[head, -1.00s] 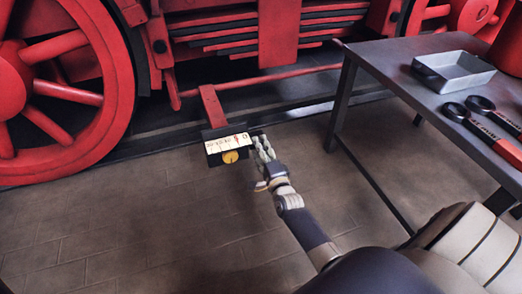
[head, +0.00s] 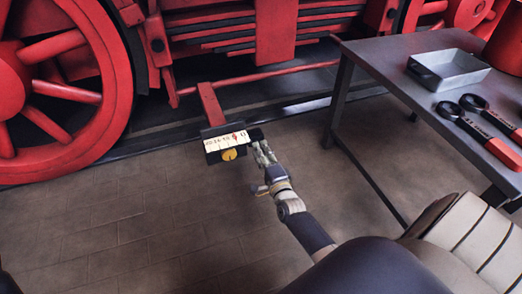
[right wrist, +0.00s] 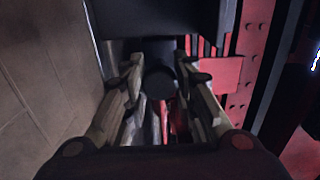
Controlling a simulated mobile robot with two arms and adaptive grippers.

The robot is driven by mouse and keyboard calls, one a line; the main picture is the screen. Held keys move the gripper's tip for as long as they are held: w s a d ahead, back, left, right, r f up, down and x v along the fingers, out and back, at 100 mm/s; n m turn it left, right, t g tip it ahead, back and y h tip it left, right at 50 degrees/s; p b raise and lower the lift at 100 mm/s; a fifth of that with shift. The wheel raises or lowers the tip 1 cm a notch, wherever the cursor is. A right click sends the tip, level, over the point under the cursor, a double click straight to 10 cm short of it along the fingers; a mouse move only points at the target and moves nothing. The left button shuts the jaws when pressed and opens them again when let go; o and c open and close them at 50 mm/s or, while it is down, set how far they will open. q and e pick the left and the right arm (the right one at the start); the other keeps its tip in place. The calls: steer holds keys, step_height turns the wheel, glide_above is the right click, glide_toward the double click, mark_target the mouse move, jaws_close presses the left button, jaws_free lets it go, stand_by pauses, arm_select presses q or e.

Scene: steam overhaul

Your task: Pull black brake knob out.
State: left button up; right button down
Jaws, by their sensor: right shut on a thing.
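The black brake knob (head: 256,134) sits at the right end of a small black box with a white number scale (head: 224,142) and a round yellow piece (head: 229,154) on its front. My right gripper (head: 261,148) reaches up to the knob from below right. In the right wrist view the round dark knob (right wrist: 160,82) lies between the two fingers of my right gripper (right wrist: 158,68), which are shut on it. The knob's stem is hard to make out. My left gripper is not in view.
A red bar (head: 210,103) runs from the box up to the locomotive. A large red wheel (head: 62,90) stands at the left. A dark table (head: 385,62) at the right bears a metal tray (head: 448,72) and red-handled tools (head: 490,135). The brick floor (head: 130,225) in front is clear.

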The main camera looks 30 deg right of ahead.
steer(key=c, duration=1.2)
jaws_free()
steer(key=shift+s, duration=0.15)
steer(key=shift+c, duration=0.2)
steer(key=v, duration=0.7)
steer(key=shift+s+a, duration=0.15)
steer(key=shift+s, duration=0.1)
